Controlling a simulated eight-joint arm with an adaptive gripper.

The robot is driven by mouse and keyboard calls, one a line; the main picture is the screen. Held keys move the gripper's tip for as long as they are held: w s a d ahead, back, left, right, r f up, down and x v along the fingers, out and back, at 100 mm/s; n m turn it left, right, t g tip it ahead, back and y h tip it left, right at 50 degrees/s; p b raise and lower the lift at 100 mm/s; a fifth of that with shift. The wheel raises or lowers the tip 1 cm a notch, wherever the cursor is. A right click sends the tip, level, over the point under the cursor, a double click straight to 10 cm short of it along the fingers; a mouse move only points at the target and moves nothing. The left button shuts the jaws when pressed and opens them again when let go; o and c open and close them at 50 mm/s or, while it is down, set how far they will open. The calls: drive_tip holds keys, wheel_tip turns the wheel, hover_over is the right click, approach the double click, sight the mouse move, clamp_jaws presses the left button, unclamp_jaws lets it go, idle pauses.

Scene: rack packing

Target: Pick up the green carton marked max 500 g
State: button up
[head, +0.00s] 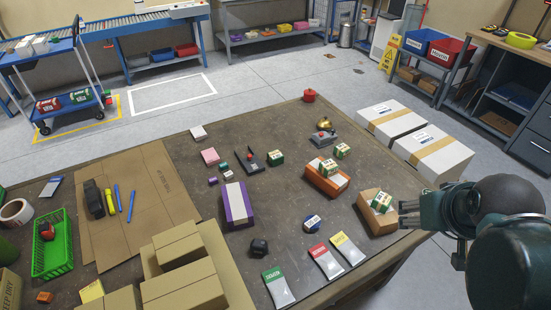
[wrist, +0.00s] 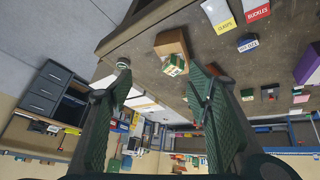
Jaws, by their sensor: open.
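Several small green-and-white cartons are on the table, and their markings are too small to read. One green carton (head: 381,202) is on a brown cardboard box (head: 367,222) near the table's right edge; the same carton shows in the wrist view (wrist: 173,66). Another carton (head: 328,168) is on an orange-brown box (head: 318,184). A third carton (head: 343,151) is behind it, and one more carton (head: 276,157) is farther left. My gripper (head: 408,213) is open and empty, just right of the brown box. In the wrist view its fingers (wrist: 160,72) are spread apart.
A purple box (head: 236,214) stands mid-table. Green, red and yellow labelled packets (head: 326,260) lie at the front. Large cartons (head: 184,270) and a green basket (head: 50,255) are on the left. White boxes (head: 436,160) stand beyond the right edge.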

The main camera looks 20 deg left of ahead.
drive_tip(key=w+a+n+h+p, duration=0.1)
drive_tip(key=w+a+n, duration=0.35)
drive_tip(key=w, duration=0.35)
drive_tip(key=w+a+n+g+h, duration=0.1)
drive_tip(key=w+a+n, duration=0.2)
drive_tip(key=w+a, duration=0.3)
drive_tip(key=w+a+n+h+p, duration=0.1)
drive_tip(key=w+a+n+h, duration=0.2)
drive_tip(key=w, duration=0.6)
drive_tip(key=n+t+h+p, duration=0.2)
drive_tip(key=n+t+h, duration=0.1)
drive_tip(key=n, duration=1)
hover_over(272, 155)
drive_tip(key=s+d, duration=0.2)
drive_tip(key=s, duration=0.1)
wheel_tip(272, 155, down, 16)
drive_tip(key=shift+n+t+h, duration=0.5)
drive_tip(key=shift+n, duration=0.35)
drive_tip(key=a+f, duration=0.1)
drive_tip(key=a, duration=0.1)
drive_tip(key=s+a+f, duration=0.1)
drive_tip(key=a+f, duration=0.1)
drive_tip(key=s+a+f, duration=0.1)
drive_tip(key=a+f, duration=0.1)
drive_tip(key=a, duration=0.1)
drive_tip(key=shift+s+f, duration=0.15)
drive_tip(key=shift+s, duration=0.05)
drive_tip(key=shift+d, duration=0.1)
drive_tip(key=shift+x, duration=1.3)
